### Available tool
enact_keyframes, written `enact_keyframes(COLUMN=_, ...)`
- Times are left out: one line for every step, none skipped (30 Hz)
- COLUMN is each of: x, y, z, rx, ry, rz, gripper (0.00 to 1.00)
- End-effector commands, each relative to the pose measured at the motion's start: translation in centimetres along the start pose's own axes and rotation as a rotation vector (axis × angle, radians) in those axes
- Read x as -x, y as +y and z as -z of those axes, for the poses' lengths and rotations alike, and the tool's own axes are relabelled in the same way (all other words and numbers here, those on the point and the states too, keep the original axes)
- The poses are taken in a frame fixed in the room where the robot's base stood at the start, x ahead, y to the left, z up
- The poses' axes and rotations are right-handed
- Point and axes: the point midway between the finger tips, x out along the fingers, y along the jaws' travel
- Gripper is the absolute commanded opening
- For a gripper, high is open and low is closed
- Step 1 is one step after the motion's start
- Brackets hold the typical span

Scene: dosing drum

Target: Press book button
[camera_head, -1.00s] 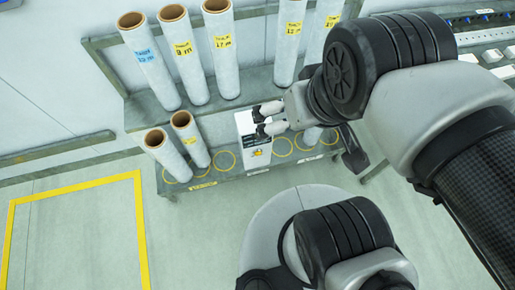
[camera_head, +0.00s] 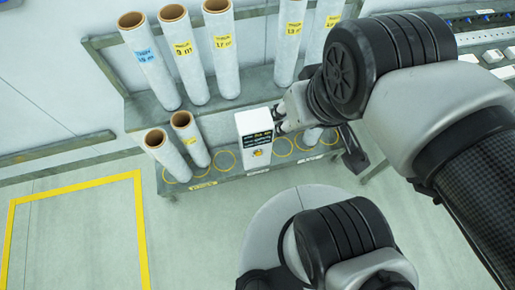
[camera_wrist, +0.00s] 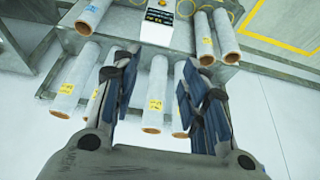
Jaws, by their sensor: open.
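A white box-shaped device (camera_head: 254,130) with a dark screen of text stands on the lower shelf, between the short rolls and the empty ringed places. In the wrist view the same device (camera_wrist: 161,8) shows at the top edge, partly cut off, with its dark text panel.
Tall labelled rolls (camera_head: 184,55) stand on the upper rack shelf, and two shorter rolls (camera_head: 190,140) stand left of the device. Yellow rings mark free places on the lower shelf (camera_head: 200,185). Open floor with a yellow-lined area (camera_head: 143,230) lies at the left.

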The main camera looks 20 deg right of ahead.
Motion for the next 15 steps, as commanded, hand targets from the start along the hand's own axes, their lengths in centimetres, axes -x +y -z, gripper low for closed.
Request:
enact_keyframes(x=0.00, y=0.00, z=0.00, rx=0.000, ry=0.000, rz=0.000, gripper=0.35)
enact_keyframes(x=0.00, y=0.00, z=0.00, rx=0.000, ry=0.000, rz=0.000, gripper=0.33)
enact_keyframes(x=0.00, y=0.00, z=0.00, rx=0.000, ry=0.000, rz=0.000, gripper=0.30)
enact_keyframes(x=0.00, y=0.00, z=0.00, rx=0.000, ry=0.000, rz=0.000, gripper=0.28)
enact_keyframes(x=0.00, y=0.00, z=0.00, rx=0.000, ry=0.000, rz=0.000, gripper=0.26)
enact_keyframes(x=0.00, y=0.00, z=0.00, rx=0.000, ry=0.000, rz=0.000, gripper=0.23)
enact_keyframes(x=0.00, y=0.00, z=0.00, rx=0.000, ry=0.000, rz=0.000, gripper=0.21)
enact_keyframes(x=0.00, y=0.00, z=0.00, rx=0.000, ry=0.000, rz=0.000, gripper=0.19)
enact_keyframes(x=0.00, y=0.00, z=0.00, rx=0.000, ry=0.000, rz=0.000, gripper=0.17)
enact_keyframes(x=0.00, y=0.00, z=0.00, rx=0.000, ry=0.000, rz=0.000, gripper=0.15)
enact_keyframes(x=0.00, y=0.00, z=0.00, rx=0.000, ry=0.000, rz=0.000, gripper=0.13)
enact_keyframes(x=0.00, y=0.00, z=0.00, rx=0.000, ry=0.000, rz=0.000, gripper=0.10)
enact_keyframes(x=0.00, y=0.00, z=0.00, rx=0.000, ry=0.000, rz=0.000, gripper=0.08)
enact_keyframes(x=0.00, y=0.00, z=0.00, rx=0.000, ry=0.000, rz=0.000, gripper=0.06)
enact_keyframes(x=0.00, y=0.00, z=0.00, rx=0.000, ry=0.000, rz=0.000, gripper=0.03)
